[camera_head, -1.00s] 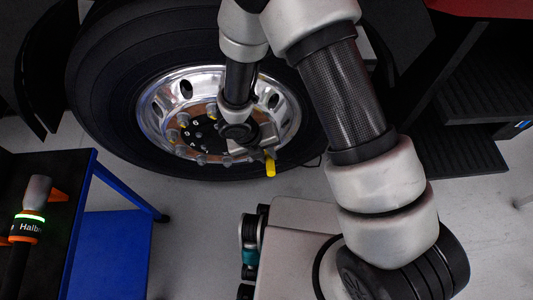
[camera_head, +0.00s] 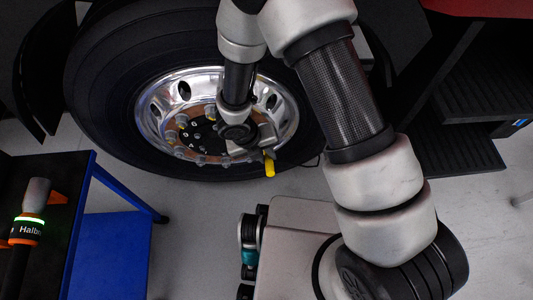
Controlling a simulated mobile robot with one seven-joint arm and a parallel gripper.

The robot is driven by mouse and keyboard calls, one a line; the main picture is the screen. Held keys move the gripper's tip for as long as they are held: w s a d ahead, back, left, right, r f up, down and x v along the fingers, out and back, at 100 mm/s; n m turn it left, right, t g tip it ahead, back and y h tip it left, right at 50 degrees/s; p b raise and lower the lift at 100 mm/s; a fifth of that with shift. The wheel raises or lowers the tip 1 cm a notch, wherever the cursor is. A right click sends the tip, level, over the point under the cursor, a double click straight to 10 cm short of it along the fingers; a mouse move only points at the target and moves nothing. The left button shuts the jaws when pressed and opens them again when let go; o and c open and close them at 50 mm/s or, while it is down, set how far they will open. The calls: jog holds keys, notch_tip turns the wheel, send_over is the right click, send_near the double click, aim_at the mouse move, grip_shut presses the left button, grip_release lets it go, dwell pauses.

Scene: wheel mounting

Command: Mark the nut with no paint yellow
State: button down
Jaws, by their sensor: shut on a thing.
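The truck wheel (camera_head: 148,108) has a polished rim and a dark hub (camera_head: 196,135) ringed by several metal nuts. Small yellow touches show on some nuts at the hub's upper left, such as the nut (camera_head: 183,122). Other nuts along the lower edge, such as the nut (camera_head: 202,160), look bare, but they are small. My gripper (camera_head: 264,148) is in front of the wheel's lower right and is shut on a yellow marker (camera_head: 269,168). The marker's yellow end hangs downward. My arm hides the hub's right side and the nuts there.
A dark-topped cart with a blue frame (camera_head: 125,192) stands at lower left. Black steps (camera_head: 455,150) are at right. Grey floor (camera_head: 190,225) is open below the wheel.

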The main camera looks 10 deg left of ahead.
aim_at(269, 175)
jog(key=shift+s+d+f+b, duration=0.1)
jog(key=shift+s+d+b, duration=0.1)
jog(key=shift+s+b, duration=0.7)
jog(key=shift+s+d+b, duration=0.25)
jog(key=shift+s+b, duration=0.05)
jog(key=shift+s, duration=0.7)
jog(key=shift+s+d+b, duration=0.2)
jog(key=shift+s+b, duration=0.1)
jog(key=shift+s, duration=0.7)
